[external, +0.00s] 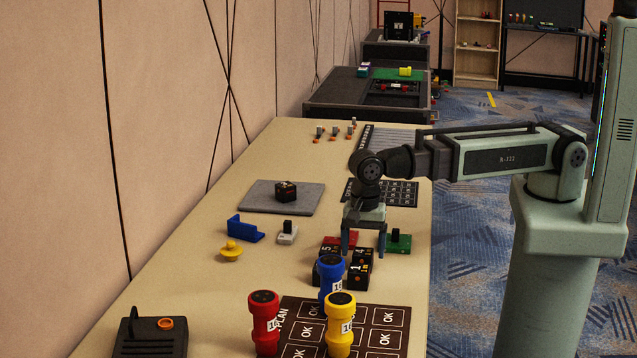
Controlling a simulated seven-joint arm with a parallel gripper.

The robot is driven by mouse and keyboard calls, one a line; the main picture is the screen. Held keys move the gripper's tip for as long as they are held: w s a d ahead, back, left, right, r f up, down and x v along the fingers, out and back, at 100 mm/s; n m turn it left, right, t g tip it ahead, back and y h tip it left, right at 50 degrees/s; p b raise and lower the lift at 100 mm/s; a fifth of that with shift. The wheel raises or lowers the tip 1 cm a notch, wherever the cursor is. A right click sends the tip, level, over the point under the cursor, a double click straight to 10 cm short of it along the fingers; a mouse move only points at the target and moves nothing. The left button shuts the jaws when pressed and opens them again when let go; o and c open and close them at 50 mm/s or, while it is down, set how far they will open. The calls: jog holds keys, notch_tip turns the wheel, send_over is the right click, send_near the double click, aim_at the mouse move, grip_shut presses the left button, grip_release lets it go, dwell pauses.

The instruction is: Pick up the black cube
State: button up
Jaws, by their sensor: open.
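Several black cubes with pale markings are in view. One black cube (286,191) sits alone on a grey mat (262,206) at the left. At least two more stand close together below my gripper, such as the right-hand cube (360,270) and the left-hand cube (329,249). A blue spool-shaped piece partly hides this group. My gripper (363,252) points down with its two fingers apart. The fingertips appear just above or beside the group of cubes; I cannot tell whether they touch. Nothing is visibly held between them.
Blue (331,281), red (264,325) and yellow (340,325) spool pieces stand in front, around a dark board marked OK (384,339). Red and green (398,243) blocks lie beside the cubes. A blue bracket (245,229) and yellow knob (231,251) lie left. The left tabletop (190,275) has free room.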

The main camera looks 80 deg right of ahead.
aim_at(364, 252)
jog(key=shift+f, duration=1.1)
jog(key=shift+c, duration=0.3)
jog(key=c, duration=1)
jog(key=shift+r, duration=5)
